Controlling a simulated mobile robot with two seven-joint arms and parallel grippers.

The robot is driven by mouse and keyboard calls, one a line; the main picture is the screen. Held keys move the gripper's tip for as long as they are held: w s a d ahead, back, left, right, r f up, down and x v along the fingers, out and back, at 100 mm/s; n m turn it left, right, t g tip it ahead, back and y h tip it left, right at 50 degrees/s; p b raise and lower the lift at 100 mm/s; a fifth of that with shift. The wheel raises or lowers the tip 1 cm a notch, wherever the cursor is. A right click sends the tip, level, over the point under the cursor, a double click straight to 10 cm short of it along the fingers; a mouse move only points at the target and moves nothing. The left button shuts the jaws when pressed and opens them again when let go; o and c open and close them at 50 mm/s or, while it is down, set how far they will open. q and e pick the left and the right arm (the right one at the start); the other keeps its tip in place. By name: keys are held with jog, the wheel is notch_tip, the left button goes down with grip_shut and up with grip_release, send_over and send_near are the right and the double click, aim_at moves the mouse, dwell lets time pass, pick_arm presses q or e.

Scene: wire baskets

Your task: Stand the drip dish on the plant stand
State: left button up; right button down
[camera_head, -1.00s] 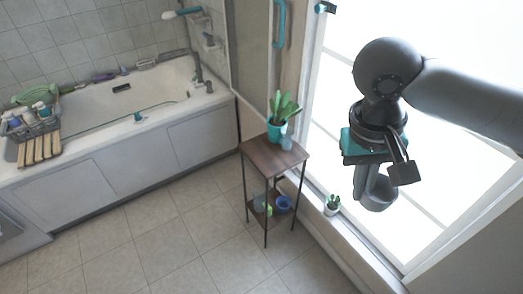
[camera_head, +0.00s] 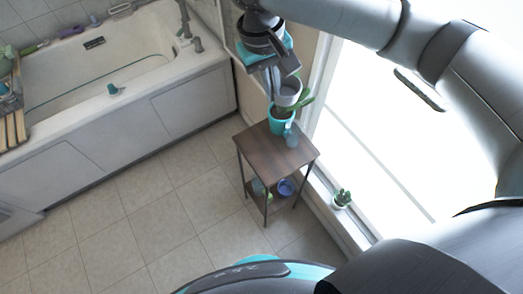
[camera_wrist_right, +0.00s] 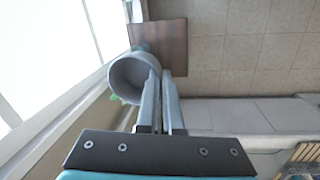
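My right gripper (camera_head: 275,82) is shut on the wall of a grey, round, cup-like drip dish (camera_head: 289,92). In the right wrist view the dish (camera_wrist_right: 130,82) is tilted beside the fingers (camera_wrist_right: 162,75), with its hollow showing. The plant stand (camera_head: 265,150) has a dark wooden top and thin legs; its brown top shows beyond the dish in the wrist view (camera_wrist_right: 170,38). In the head view the dish overlaps the plant in the teal pot (camera_head: 281,122) and appears held above the stand. My left gripper is not in view.
A small blue-grey bottle (camera_head: 291,138) stands on the top beside the teal pot. The front of the top is clear. A blue bowl (camera_head: 286,187) is on the lower shelf. A small potted plant (camera_head: 342,198) stands on the window ledge, and a bathtub (camera_head: 130,105) is at left.

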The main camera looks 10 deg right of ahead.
aim_at(266, 174)
jog(key=w+a+f+n+p, duration=0.1)
jog(key=a+f+n, duration=0.1)
jog(key=f, duration=0.6)
jog(key=w+a+f+n+p, duration=0.1)
jog(key=w+f, duration=0.1)
jog(key=f, duration=0.7)
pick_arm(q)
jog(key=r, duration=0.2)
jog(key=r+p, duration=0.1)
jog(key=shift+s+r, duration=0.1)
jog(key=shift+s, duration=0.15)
pick_arm(e)
jog(key=s+d+f+n, duration=0.1)
jog(key=s+f+n, duration=0.1)
jog(key=s+f, duration=0.3)
notch_tip(266, 174, down, 3)
jog(key=shift+s+r+t, duration=0.1)
jog(key=shift+s+t, duration=0.1)
jog(key=shift+t, duration=0.2)
